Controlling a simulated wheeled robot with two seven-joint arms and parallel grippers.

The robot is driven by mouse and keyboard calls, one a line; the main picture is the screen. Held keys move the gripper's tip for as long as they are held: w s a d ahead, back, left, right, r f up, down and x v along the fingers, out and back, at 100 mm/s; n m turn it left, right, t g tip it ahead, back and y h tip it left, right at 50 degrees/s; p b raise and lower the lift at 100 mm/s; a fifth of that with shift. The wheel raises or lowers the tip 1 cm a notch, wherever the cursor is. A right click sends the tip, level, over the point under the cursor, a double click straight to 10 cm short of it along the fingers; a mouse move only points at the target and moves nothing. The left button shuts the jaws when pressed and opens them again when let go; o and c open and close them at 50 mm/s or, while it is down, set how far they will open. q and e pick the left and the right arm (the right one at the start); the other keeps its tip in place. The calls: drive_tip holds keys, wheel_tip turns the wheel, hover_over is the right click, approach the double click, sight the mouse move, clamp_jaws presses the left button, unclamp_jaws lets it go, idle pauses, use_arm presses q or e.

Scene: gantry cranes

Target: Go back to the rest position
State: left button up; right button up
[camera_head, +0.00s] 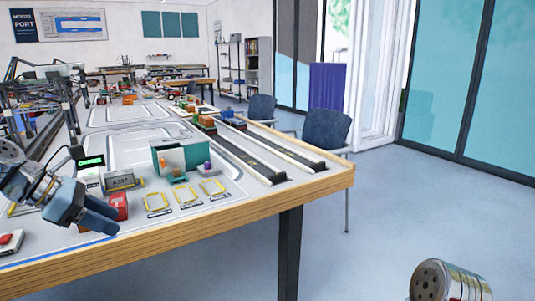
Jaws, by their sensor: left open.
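My left gripper (108,222) is blue-grey and hangs over the near left part of the model port table (240,208). It is open, with nothing seen between its fingers. A small red block (118,206) stands close behind its fingertips in the picture; whether they touch I cannot tell. My right arm shows only as a metal link at the lower right, away from the table; its gripper is out of view. Dark gantry cranes (40,95) stand at the left of the table, partly hidden by each other.
A sign (124,181), a green display (90,162), a teal open box (198,156) and three yellow frames, one of them nearest (157,201), stand near the gripper. Dark lanes run to the table's right end. Chairs (326,128) stand beyond. The floor at right is clear.

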use_arm(q)
drive_tip(key=w+d+f+m+g+y, duration=0.1)
drive_tip(key=w+d+f+m, duration=0.15)
drive_tip(key=f, duration=0.65)
drive_tip(key=w+d+f+m, duration=0.1)
drive_tip(key=w+f, duration=0.2)
drive_tip(key=f, duration=0.6)
drive_tip(key=s+d+f+m+g, duration=0.1)
drive_tip(key=d+f+m, duration=0.15)
drive_tip(key=f, duration=0.55)
drive_tip(key=s+d+f+m, duration=0.1)
drive_tip(key=d+f+m, duration=0.15)
drive_tip(key=f, duration=0.65)
drive_tip(key=s+d+f+m+g+y, duration=0.1)
drive_tip(key=s+d+f+m, duration=0.5)
drive_tip(key=s+f, duration=0.3)
drive_tip(key=s+d+f+m+g+y, duration=0.1)
drive_tip(key=s+d+f+m, duration=0.6)
drive_tip(key=s+f, duration=0.3)
drive_tip(key=shift+s+d+f+m, duration=0.15)
drive_tip(key=shift+s+f+m, duration=0.25)
drive_tip(key=shift+s, duration=0.7)
